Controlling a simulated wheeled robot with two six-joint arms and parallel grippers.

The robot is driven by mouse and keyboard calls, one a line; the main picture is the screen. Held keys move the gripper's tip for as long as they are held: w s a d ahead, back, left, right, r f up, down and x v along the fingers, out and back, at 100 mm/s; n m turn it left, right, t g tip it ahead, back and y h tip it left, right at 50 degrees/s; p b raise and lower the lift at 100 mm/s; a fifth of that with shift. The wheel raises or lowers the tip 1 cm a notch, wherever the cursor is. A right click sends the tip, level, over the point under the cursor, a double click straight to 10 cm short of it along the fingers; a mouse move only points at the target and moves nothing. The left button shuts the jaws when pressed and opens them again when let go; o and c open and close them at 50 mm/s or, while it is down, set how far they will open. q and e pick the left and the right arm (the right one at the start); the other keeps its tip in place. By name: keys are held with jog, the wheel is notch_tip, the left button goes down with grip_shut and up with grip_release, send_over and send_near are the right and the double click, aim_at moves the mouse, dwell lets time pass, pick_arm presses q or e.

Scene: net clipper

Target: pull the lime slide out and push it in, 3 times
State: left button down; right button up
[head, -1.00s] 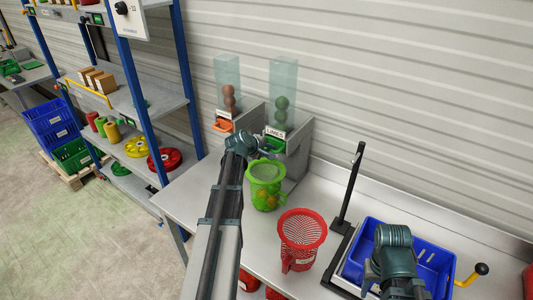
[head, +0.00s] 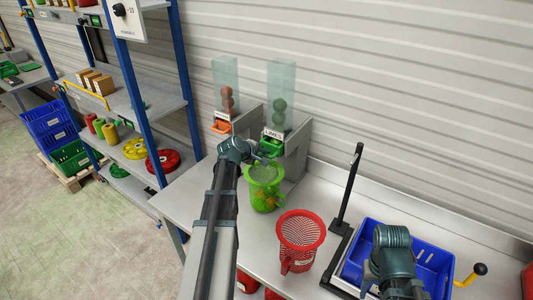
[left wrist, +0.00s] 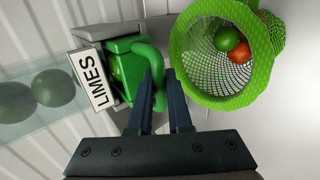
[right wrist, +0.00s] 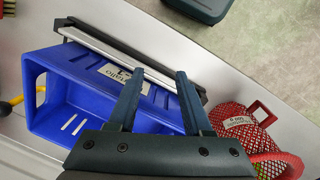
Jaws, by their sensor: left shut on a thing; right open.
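The lime slide (head: 271,146) is a green drawer with a loop handle, sticking out below the LIMES label (left wrist: 93,80) of its dispenser. It shows larger in the left wrist view (left wrist: 122,62). My left gripper (left wrist: 160,75) is shut on the slide's handle, with the loop between its fingers. Limes (head: 279,112) are stacked in the clear tube above. The green net basket (head: 264,173) stands just in front of the slide and holds a lime (left wrist: 227,39) and an orange fruit (left wrist: 240,52). My right gripper (right wrist: 160,75) is open and empty above the blue crate.
The orange slide (head: 221,127) sits in the dispenser to the left. A red net basket (head: 298,245), a black upright post (head: 346,195) and the blue crate (head: 432,256) stand to the right. Shelving (head: 140,100) is at the left.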

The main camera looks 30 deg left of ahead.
pick_arm(q)
jog(key=s, duration=0.5)
jog(key=s+a, duration=0.1)
jog(key=s, duration=0.1)
jog(key=shift+s, duration=0.35)
dwell(0.8)
jog(key=w, duration=1)
jog(key=shift+w+d, duration=0.15)
jog(key=shift+d, duration=0.3)
dwell(0.6)
jog(key=c, duration=0.8)
grip_release()
